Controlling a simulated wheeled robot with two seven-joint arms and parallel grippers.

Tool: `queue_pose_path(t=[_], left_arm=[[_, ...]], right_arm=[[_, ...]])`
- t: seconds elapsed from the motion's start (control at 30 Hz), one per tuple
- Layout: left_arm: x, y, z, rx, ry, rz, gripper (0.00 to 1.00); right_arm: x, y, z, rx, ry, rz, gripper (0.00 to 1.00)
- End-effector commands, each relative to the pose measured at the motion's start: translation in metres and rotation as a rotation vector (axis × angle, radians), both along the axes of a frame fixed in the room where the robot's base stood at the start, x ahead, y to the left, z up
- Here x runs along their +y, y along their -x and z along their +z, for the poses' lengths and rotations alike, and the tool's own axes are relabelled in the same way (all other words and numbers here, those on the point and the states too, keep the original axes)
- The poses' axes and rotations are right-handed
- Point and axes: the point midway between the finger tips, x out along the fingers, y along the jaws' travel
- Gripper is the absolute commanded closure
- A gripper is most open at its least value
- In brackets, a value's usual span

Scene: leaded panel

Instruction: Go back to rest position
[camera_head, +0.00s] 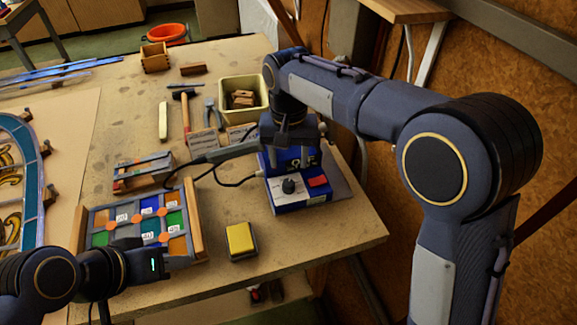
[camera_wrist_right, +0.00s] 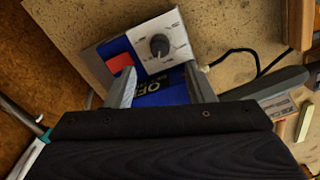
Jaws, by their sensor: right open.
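The panel holds blue, green and orange pieces with pale labels and orange spots at the joints.
A soldering iron (camera_head: 232,152) with a black cable lies left of the station. A yellow sponge (camera_head: 240,240) sits in front. A bin of wooden blocks (camera_head: 243,90), a hammer (camera_head: 185,112) and pliers (camera_head: 211,112) lie behind. The table's right edge is close to the station.

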Motion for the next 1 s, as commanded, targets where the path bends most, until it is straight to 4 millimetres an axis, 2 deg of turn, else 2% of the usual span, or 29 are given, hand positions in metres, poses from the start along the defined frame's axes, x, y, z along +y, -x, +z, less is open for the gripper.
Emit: queue_pose_path(t=[0.57,0.67,0.77,0.9,1.0], left_arm=[[0.000,0.000,0.000,0.000,0.000,0.000,0.64],[0.000,0.000,0.000,0.000,0.000,0.000,0.64],[0.000,0.000,0.000,0.000,0.000,0.000,0.64],[0.000,0.000,0.000,0.000,0.000,0.000,0.64],[0.000,0.000,0.000,0.000,0.000,0.000,0.64]], right_arm=[[-0.004,0.001,0.004,0.000,-0.009,-0.003,0.51],[-0.022,0.005,0.010,0.001,-0.045,-0.014,0.51],[-0.054,0.016,0.020,-0.002,-0.113,-0.031,0.51],[-0.105,0.044,0.033,-0.034,-0.226,-0.048,0.51],[-0.136,0.070,0.038,-0.074,-0.293,-0.059,0.51]])
